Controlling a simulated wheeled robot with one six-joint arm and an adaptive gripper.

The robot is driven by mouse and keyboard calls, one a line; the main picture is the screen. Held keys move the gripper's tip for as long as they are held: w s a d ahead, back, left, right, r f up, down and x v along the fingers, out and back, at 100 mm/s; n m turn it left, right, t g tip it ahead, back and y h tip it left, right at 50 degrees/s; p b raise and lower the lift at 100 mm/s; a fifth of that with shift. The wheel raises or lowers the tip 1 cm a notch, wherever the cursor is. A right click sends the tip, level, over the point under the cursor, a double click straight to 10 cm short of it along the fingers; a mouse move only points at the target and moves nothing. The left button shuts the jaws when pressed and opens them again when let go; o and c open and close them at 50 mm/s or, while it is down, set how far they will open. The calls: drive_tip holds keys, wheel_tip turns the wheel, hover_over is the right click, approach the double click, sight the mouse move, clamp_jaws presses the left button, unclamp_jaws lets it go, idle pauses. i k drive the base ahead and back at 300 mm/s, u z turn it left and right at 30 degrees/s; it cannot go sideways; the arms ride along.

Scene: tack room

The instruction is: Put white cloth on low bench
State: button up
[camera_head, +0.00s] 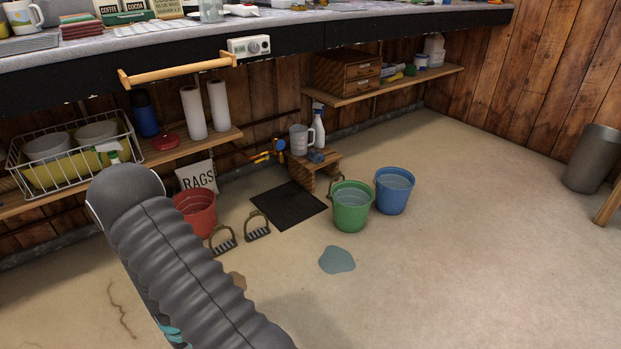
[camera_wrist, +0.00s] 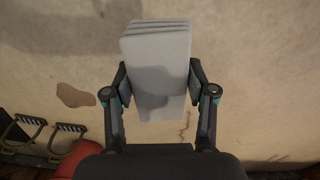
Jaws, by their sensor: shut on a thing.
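In the wrist view my gripper (camera_wrist: 157,88) is shut on the white cloth (camera_wrist: 157,62), a folded, light grey-white block with layers at its far edge. The cloth is held above the bare floor, one finger on each side. In the head view my arm hides the cloth and most of my gripper. The low bench (camera_head: 327,165) looks to be the small wooden stand near the wall in the head view. A grey jug (camera_head: 299,139), a white spray bottle (camera_head: 318,127) and a small blue item (camera_head: 316,156) are on or right at it.
A green bucket (camera_head: 351,207) and a blue bucket (camera_head: 394,190) stand right of the bench. A dark mat (camera_head: 289,205), stirrups (camera_head: 257,226) and a red bucket (camera_head: 196,212) lie to its left. A bluish puddle (camera_head: 337,260) is in front.

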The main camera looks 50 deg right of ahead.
sight(332, 157)
drive_tip(key=z, duration=0.8)
drive_tip(key=i, duration=0.75)
drive_tip(key=z, duration=0.9)
